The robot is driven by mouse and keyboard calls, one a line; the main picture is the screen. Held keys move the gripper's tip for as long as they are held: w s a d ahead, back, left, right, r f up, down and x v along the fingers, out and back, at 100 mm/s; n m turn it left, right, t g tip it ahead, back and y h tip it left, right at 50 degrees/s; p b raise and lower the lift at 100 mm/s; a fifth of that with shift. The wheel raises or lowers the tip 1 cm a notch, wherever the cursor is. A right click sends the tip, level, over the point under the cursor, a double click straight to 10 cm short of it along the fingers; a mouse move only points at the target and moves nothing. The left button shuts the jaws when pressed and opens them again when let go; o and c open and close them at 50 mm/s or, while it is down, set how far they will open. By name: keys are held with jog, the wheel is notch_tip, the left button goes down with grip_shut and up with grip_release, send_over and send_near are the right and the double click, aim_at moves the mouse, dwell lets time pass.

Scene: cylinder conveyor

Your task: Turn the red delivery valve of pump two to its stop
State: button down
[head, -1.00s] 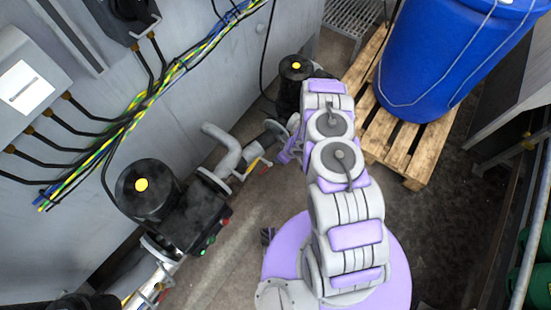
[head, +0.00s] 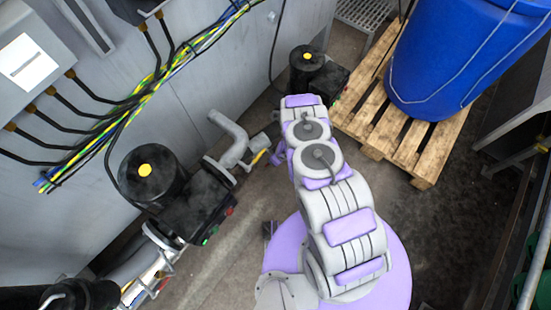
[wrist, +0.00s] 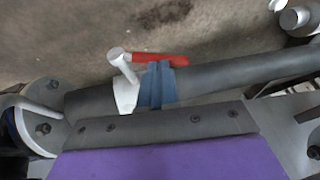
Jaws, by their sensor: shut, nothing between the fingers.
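A red lever (wrist: 165,58) lies across the upper middle of the wrist view, pointing right from a pale valve stem (wrist: 124,75) above a dark grey pipe (wrist: 225,82). My gripper (wrist: 160,66) has its blue-grey fingers closed together and empty. The fingertips overlap the lever's near edge; I cannot tell whether they touch it. In the head view my gripper (head: 279,155) is beside a grey elbow pipe (head: 235,135) and a yellow handle (head: 258,157). The red lever by the gripper does not show there, probably hidden by my arm.
A black pump (head: 150,180) with a yellow cap stands at left, another pump (head: 308,65) farther back. Cables run along the grey wall (head: 240,60). A blue drum (head: 450,60) stands on a wooden pallet (head: 365,150) at right.

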aim_at(267, 166)
jog(key=shift+a+f, duration=0.15)
jog(key=shift+a, duration=0.6)
jog(key=shift+s+a+f+b, duration=0.25)
jog(key=shift+s+f+b, duration=0.15)
jog(key=shift+s+f, duration=0.2)
jog(key=shift+s+a+f+b, duration=0.25)
jog(key=shift+s+f+b, duration=0.2)
jog(key=shift+f, duration=0.4)
jog(key=shift+s+d+f, duration=0.2)
jog(key=shift+d, duration=0.15)
